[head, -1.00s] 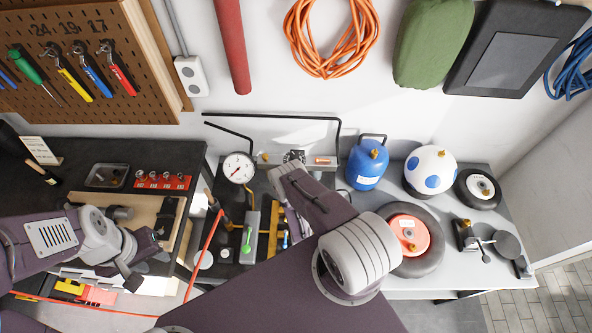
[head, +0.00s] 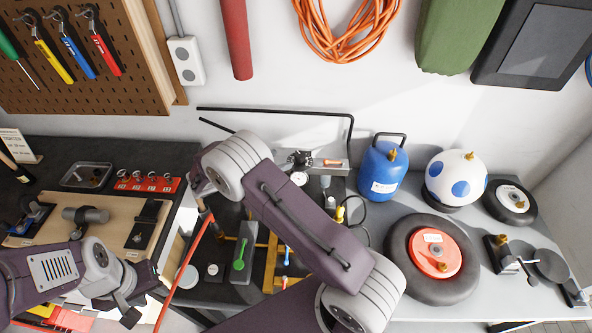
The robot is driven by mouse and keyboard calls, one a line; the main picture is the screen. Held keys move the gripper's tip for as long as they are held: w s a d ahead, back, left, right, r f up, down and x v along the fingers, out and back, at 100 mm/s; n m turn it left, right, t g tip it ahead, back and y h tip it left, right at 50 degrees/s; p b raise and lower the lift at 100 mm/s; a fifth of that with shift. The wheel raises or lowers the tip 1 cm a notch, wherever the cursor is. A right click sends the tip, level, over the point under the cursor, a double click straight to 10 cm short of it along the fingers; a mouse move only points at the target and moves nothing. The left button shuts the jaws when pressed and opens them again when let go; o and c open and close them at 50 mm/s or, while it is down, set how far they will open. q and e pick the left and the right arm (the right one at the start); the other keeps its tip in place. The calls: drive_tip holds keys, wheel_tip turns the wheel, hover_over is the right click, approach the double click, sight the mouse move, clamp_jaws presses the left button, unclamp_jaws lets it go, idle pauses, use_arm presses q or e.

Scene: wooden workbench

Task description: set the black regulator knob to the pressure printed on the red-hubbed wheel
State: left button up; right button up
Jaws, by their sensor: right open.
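The red-hubbed wheel (head: 456,240) lies flat on the grey bench at right, a black tyre around a red hub. A pale label is on the hub; its print is too small to read. A dark knob-like part (head: 298,159), which seems to be the black regulator knob, is on the fitting at the back wall; its setting cannot be read. My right arm crosses in front of the large gauge's place. My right gripper (head: 198,190) is open at the arm's far end, left of the knob, largely hidden by the wrist. My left gripper (head: 130,316) is low at left, its fingers unclear.
A blue tank (head: 377,171), a spotted white ball (head: 456,177) and a small black wheel (head: 510,203) stand behind the red-hubbed wheel.

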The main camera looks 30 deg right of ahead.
sight(299, 155)
drive_tip(key=p+x, duration=0.3)
drive_tip(key=x, duration=0.6)
drive_tip(key=shift+s+f, duration=0.1)
drive_tip(key=shift+a, duration=0.1)
drive_tip(key=shift+c, duration=0.8)
clamp_jaws()
drive_tip(key=shift+n+t+p, duration=0.3)
drive_tip(key=shift+n+t, duration=0.1)
drive_tip(key=shift+s+n+t+y, duration=0.1)
drive_tip(key=shift+n+t+y, duration=0.3)
drive_tip(key=shift+n+t, duration=0.15)
drive_tip(key=shift+s+d+n+t+y+b, duration=0.1)
drive_tip(key=shift+d+n+t+y+b, duration=0.1)
drive_tip(key=shift+n+t+y+b, duration=0.7)
drive_tip(key=shift+n+t+b, duration=0.2)
drive_tip(key=shift+n+t, duration=0.3)
drive_tip(key=shift+o, duration=0.8)
unclamp_jaws()
